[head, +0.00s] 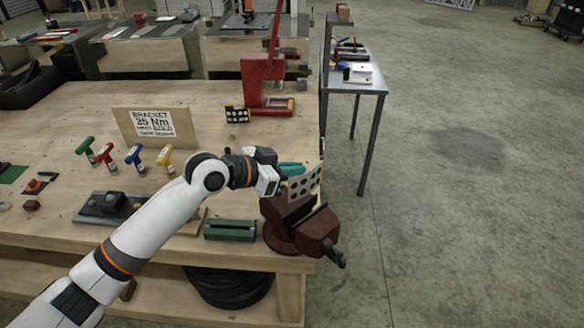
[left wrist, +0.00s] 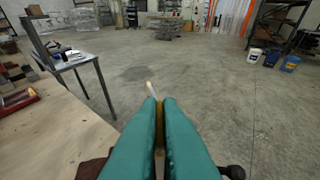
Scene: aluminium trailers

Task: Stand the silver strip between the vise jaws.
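The silver strip (head: 305,184) is a pale plate with rows of dark holes, standing on edge over the dark red vise (head: 292,232) at the bench corner. Its lower edge is near the top of the jaws; I cannot tell whether it is in the gap. My left gripper (head: 291,170) has teal fingers closed on the strip. In the left wrist view the fingers (left wrist: 160,115) lie close together, with a thin edge between them and a pale tip (left wrist: 150,88) beyond. The vise is mostly hidden there. My right gripper is not in view.
A green block (head: 230,230) lies left of the vise. A sign (head: 155,124), coloured T-handled tools (head: 134,156) and a red press (head: 262,82) stand on the wooden bench. A grey side table (head: 355,84) stands beyond.

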